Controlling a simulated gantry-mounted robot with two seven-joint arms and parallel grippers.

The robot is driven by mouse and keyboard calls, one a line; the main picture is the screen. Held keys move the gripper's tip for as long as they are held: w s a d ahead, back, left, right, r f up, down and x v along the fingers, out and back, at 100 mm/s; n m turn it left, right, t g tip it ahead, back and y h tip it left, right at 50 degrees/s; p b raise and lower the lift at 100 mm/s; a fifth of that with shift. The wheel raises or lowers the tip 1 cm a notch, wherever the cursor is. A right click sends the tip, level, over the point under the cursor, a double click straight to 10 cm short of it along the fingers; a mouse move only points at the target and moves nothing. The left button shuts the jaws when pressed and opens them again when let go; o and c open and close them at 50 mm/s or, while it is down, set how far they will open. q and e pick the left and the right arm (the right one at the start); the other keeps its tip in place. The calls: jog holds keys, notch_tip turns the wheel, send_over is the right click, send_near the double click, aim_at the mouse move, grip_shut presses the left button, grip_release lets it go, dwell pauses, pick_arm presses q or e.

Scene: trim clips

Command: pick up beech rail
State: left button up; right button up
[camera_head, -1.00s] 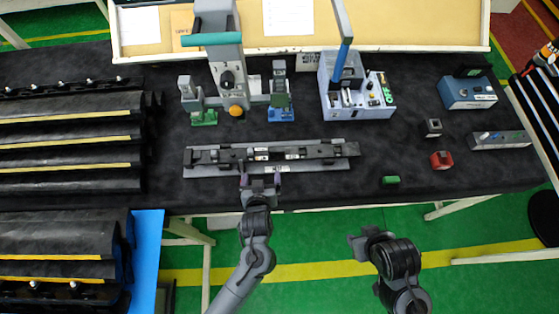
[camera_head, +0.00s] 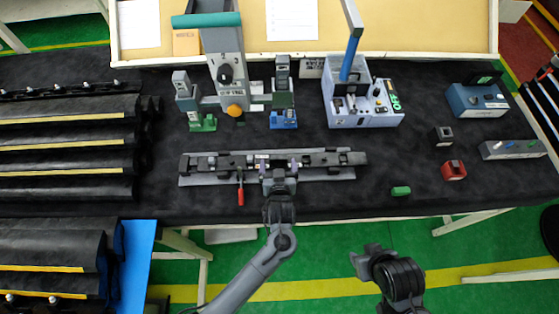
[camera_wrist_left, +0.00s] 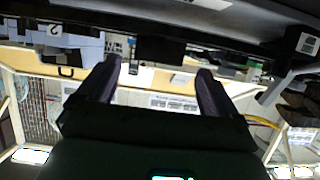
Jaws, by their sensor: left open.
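A long dark rail (camera_head: 220,163) lies left to right on a grey base plate (camera_head: 340,174) near the table's front edge. No pale wooden rail stands out, so I cannot tell whether this is the beech rail. My left gripper (camera_head: 277,164) is open at the middle of the dark rail, coming from the front. In the left wrist view its two fingers (camera_wrist_left: 158,75) stand apart, with a dark block (camera_wrist_left: 158,50) beyond and between them; contact cannot be told. My right gripper (camera_head: 364,262) hangs in front of the table, away from the rail; its jaw state is unclear.
A red handle (camera_head: 241,190) sticks out at the rail's front, left of my left gripper. A press-like stand (camera_head: 226,75) and a box with a blue lever (camera_head: 363,105) stand behind. A green piece (camera_head: 401,191) and red block (camera_head: 454,170) lie right. Black panels fill the left.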

aim_at(278, 159)
pick_arm(q)
jog(key=shift+x, duration=2.4)
jog(key=shift+c, duration=0.4)
jog(key=c, duration=1.2)
